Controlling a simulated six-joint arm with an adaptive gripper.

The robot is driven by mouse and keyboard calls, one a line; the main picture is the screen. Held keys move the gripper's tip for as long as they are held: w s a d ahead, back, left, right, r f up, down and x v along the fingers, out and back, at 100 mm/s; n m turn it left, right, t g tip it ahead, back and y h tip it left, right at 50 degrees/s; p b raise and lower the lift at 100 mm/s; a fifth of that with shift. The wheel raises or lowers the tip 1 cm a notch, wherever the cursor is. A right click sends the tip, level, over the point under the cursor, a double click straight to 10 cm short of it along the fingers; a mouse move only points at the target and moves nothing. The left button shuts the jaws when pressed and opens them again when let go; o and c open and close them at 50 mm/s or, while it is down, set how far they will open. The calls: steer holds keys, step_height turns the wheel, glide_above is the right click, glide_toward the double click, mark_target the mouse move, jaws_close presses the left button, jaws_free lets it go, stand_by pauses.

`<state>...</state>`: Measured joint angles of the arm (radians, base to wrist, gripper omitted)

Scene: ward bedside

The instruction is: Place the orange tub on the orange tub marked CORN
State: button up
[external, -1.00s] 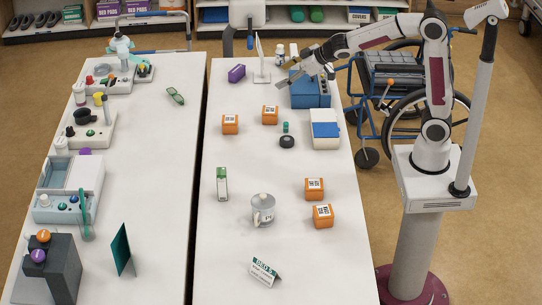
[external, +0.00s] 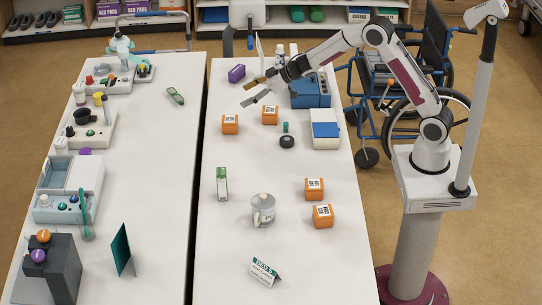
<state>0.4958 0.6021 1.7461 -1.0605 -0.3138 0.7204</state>
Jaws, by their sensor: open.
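Several orange tubs with white labels stand on the right-hand table. One tub (external: 230,124) is near the table's left edge and another tub (external: 269,115) is just right of it. A third tub (external: 314,189) is at the right side, with one more tub (external: 323,215) close in front of it. The label print is too small to read, so I cannot tell which is marked CORN. My gripper (external: 246,94) is open and empty, above the table near the two farther tubs, its fingers pointing left.
A blue box (external: 310,92) and a white-and-blue box (external: 326,136) stand at the right edge. A black round item (external: 287,142), green-white carton (external: 222,184), lidded mug (external: 263,210) and tent sign (external: 264,271) stand on the table. The middle is mostly clear.

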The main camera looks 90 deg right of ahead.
steer(key=y, duration=0.2)
glide_toward(230, 119)
steer(key=shift+x, duration=1.2)
steer(key=shift+x, duration=1.35)
steer(key=shift+x, duration=2.55)
steer(key=c, duration=1.5)
